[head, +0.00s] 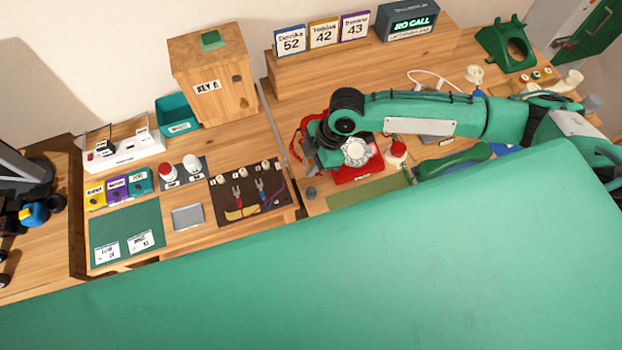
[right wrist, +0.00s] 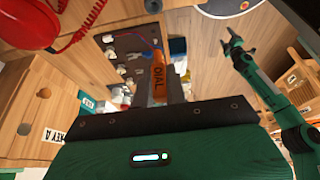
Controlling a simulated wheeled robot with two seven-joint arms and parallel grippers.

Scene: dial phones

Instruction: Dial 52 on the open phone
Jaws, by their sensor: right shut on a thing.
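A red phone (head: 368,168) stands on the desk, partly hidden under my right gripper (head: 352,150). A pale round part shows at the gripper, and I cannot tell if it is the phone's dial. A red handset (right wrist: 48,35) with a coiled cord shows at the upper left in the right wrist view. My right gripper is shut on an orange stick marked DIAL (right wrist: 158,85); its tip's contact is unclear. The display (head: 408,22) reads NO CALL. A card reading 52 (head: 290,42) stands on the shelf. My left gripper (right wrist: 232,45) looks open and empty in the wrist view.
Cards reading 42 (head: 323,33) and 43 (head: 355,27) stand beside it. A green phone part (head: 505,45) is at the back right, and a green handset (head: 452,162) lies right of the red phone. A wooden KEY A box (head: 210,80) and a tool board (head: 248,192) are left.

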